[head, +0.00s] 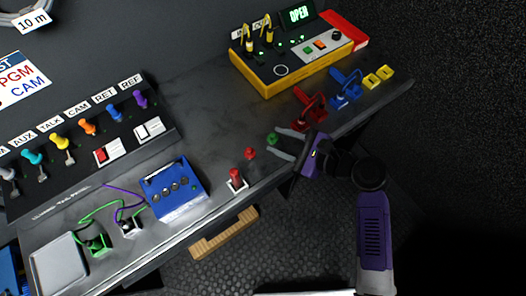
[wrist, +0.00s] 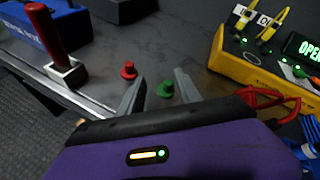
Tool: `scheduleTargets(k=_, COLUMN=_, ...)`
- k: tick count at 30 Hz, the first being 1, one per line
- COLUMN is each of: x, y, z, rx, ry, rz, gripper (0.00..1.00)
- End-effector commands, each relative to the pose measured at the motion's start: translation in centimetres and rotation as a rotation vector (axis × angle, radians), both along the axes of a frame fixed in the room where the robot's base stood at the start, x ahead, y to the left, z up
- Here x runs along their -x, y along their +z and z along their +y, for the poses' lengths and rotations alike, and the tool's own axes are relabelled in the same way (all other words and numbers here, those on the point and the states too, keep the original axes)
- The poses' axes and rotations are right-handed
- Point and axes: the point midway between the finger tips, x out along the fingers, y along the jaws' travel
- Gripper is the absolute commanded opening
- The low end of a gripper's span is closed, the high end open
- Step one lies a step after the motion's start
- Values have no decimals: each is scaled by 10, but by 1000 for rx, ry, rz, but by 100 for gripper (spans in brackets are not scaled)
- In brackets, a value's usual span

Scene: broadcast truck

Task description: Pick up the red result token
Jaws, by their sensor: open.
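The red token (head: 249,153) is a small knobbed piece lying on the dark desk; it also shows in the wrist view (wrist: 128,71), beyond the left finger. A similar green token (head: 272,138) lies close by on its right; it also shows in the wrist view (wrist: 165,91). My gripper (head: 274,141) is open and empty, low near the desk's front edge. Its fingertips (wrist: 160,77) appear on either side of the green token, while the red token is outside them, apart from the left finger. Whether the fingers touch the green token I cannot tell.
A red lever on a white base (head: 237,184) stands left of the red token, with a blue box (head: 176,190) further left. Red (head: 308,110) and blue (head: 345,90) pieces and a yellow console (head: 270,78) lie right and behind. Desk behind the tokens is clear.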

Motion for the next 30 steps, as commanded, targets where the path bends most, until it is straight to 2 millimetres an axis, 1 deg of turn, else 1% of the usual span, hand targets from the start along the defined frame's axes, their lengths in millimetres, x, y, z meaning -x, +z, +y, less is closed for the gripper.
scheduleTargets(k=1, x=12, y=-6, z=9, rx=-65, ry=19, rz=90, gripper=41)
scheduleTargets(k=3, x=26, y=-9, z=18, rx=-138, ry=39, rz=197, gripper=41)
scheduleTargets(k=6, x=38, y=-8, z=25, rx=-198, ry=50, rz=297, gripper=41)
scheduleTargets(k=9, x=42, y=-9, z=27, rx=-220, ry=44, rz=347, gripper=41)
scheduleTargets(k=11, x=40, y=-11, z=30, rx=-226, ry=40, rz=357, gripper=41)
scheduleTargets(k=20, x=27, y=-19, z=55, rx=-225, ry=37, rz=355, gripper=41)
scheduleTargets(k=25, x=14, y=-21, z=76, rx=-224, ry=37, rz=355, gripper=41)
scheduleTargets(k=27, x=10, y=-26, z=84, rx=-224, ry=38, rz=355, gripper=41)
scheduleTargets(k=30, x=7, y=-30, z=91, rx=-224, ry=37, rz=355, gripper=41)
